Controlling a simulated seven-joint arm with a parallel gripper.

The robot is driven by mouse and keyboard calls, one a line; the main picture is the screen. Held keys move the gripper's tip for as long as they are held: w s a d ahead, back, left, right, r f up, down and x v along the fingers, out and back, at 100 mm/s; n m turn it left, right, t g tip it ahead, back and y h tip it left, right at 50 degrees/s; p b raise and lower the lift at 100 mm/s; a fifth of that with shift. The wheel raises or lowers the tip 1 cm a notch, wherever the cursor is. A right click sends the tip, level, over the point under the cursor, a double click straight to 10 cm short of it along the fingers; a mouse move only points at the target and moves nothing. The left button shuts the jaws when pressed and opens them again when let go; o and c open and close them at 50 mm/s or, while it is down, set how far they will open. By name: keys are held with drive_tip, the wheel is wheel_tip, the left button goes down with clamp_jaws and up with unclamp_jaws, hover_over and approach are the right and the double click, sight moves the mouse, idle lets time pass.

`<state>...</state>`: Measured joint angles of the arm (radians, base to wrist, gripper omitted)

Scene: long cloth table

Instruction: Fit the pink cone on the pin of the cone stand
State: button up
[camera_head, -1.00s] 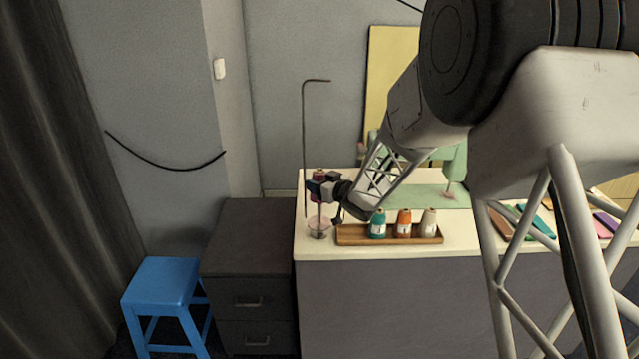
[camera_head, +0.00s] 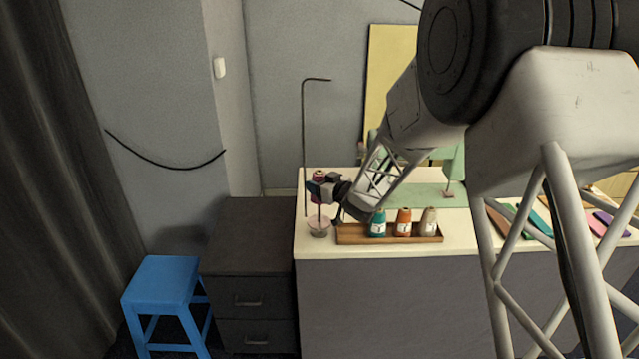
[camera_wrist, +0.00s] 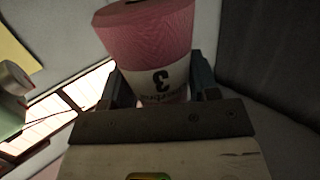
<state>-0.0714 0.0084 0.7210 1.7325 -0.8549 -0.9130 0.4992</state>
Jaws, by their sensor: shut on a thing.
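The pink cone (camera_head: 319,174) is held upright between the fingers of my gripper (camera_head: 319,188), over the left end of the table. The cone stand (camera_head: 319,231) has a round pale base below the cone, and a thin dark pin shows above the base. The pin's upper part is hidden by the cone and gripper, so I cannot tell whether its tip is inside the cone.
A tall bent rod (camera_head: 304,140) rises close to the left of my gripper. A wooden tray (camera_head: 355,236) with teal, orange and grey cones lies just right of the stand. A pale green machine stands behind my arm. Coloured flat pieces lie at the right.

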drive_tip(key=shift+f, duration=4.1)
idle(1.8)
drive_tip(key=o, duration=1.1)
drive_tip(key=shift+s+d, duration=0.1)
drive_tip(key=shift+v, duration=3.75)
